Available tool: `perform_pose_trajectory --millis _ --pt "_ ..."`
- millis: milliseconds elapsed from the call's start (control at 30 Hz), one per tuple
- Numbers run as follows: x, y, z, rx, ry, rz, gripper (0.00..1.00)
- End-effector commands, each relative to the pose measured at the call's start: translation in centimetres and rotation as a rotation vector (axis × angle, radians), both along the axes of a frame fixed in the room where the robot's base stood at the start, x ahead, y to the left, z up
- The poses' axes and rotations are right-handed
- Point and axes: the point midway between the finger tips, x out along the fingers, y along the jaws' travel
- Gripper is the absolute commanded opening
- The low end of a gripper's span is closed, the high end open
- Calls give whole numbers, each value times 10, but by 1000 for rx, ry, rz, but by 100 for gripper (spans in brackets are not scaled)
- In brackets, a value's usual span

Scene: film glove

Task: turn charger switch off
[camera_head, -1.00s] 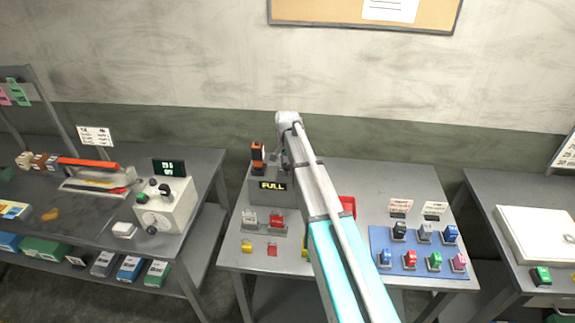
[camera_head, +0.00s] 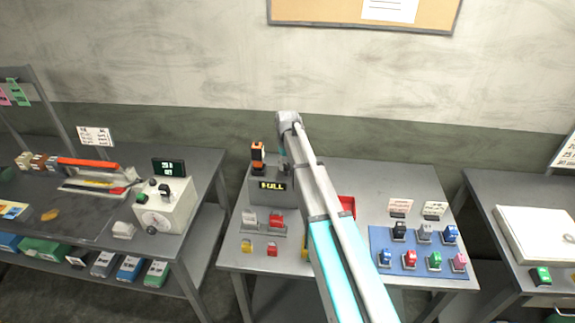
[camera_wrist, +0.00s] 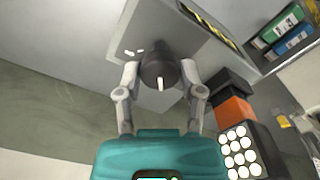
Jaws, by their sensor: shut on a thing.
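The charger (camera_head: 262,193) is a grey box at the back left of the middle table, with a lit yellow display (camera_head: 272,186) on its front that appears to read FULL. Its switch is a dark round knob (camera_wrist: 158,66) with a white pointer mark, seen in the wrist view. My gripper (camera_wrist: 160,75) is shut on this knob, one finger on each side. In the head view my arm hides the knob and most of the gripper.
An orange and black device (camera_head: 258,156) stands upright on the charger, close beside my gripper. A red tray (camera_head: 347,205) is partly behind my arm. A blue mat (camera_head: 400,263) with several small coloured items lies at the right. Red and yellow pieces lie in front of the charger.

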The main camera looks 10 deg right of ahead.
Motion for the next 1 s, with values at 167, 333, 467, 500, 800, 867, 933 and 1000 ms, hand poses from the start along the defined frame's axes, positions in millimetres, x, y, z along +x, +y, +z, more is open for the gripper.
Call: perform_pose_trajectory --millis 167,333,467,500,800,867,933,1000 --pt "-1 0 0 -1 2 111 2" --pt "-1 0 0 -1 2 172 2" --pt "-1 0 0 -1 2 193 2" --pt "-1 0 0 -1 2 197 2" --pt "-1 0 0 0 2 199 2" --pt "-1 1 0 0 2 199 52" --pt "-1 1 0 0 2 198 65" --pt "-1 1 0 1 1 198 78"
